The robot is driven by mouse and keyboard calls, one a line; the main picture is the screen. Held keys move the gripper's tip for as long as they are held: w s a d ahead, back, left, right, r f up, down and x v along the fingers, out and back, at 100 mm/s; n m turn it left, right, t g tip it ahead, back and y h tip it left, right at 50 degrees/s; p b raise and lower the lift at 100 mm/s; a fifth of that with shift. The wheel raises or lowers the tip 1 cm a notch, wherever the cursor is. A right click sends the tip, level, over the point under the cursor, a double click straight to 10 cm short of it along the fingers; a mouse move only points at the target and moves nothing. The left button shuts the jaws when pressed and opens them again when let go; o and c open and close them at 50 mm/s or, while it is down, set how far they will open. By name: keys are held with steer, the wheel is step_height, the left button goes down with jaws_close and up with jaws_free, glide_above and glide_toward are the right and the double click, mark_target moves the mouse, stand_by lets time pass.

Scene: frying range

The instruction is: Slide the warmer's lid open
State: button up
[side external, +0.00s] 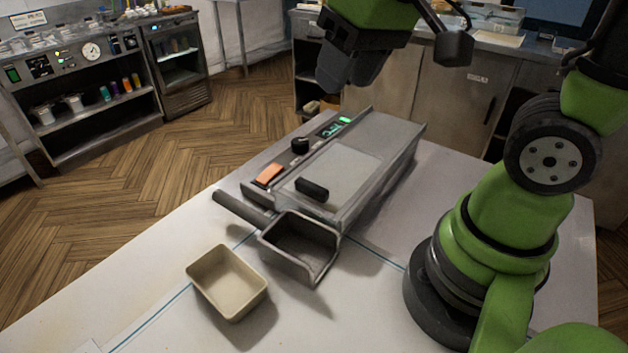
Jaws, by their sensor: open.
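The warmer (392,137) is a long grey metal box on the white table. Its flat lid (345,165) lies on top and looks closed, with a black handle (312,189) near the front end. A panel along its left side carries an orange switch (269,174), a black knob (300,146) and a lit green display (331,130). My gripper (338,88) hangs in the air above the warmer's far end, apart from the lid and handle. It is open, with nothing seen in it; its fingers are dark and partly overlap in this view.
A metal scoop-like pan (300,246) with a handle pointing left sits just before the warmer's front end. A beige empty tray (227,283) stands at its front left. The table (150,290) has free room at the left and front.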

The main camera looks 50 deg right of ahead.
mark_target(312, 185)
steer(key=w+f+g, duration=0.1)
steer(key=w+f, duration=0.1)
steer(key=f, duration=0.5)
steer(key=w+f+n+g, duration=0.1)
steer(key=w+f, duration=0.1)
steer(key=f, duration=0.4)
steer(key=w+d+f+n+g+h, duration=0.1)
steer(key=w+f, duration=0.1)
steer(key=f, duration=0.5)
steer(key=shift+f+g, duration=0.35)
steer(key=shift+g, duration=0.05)
jaws_close()
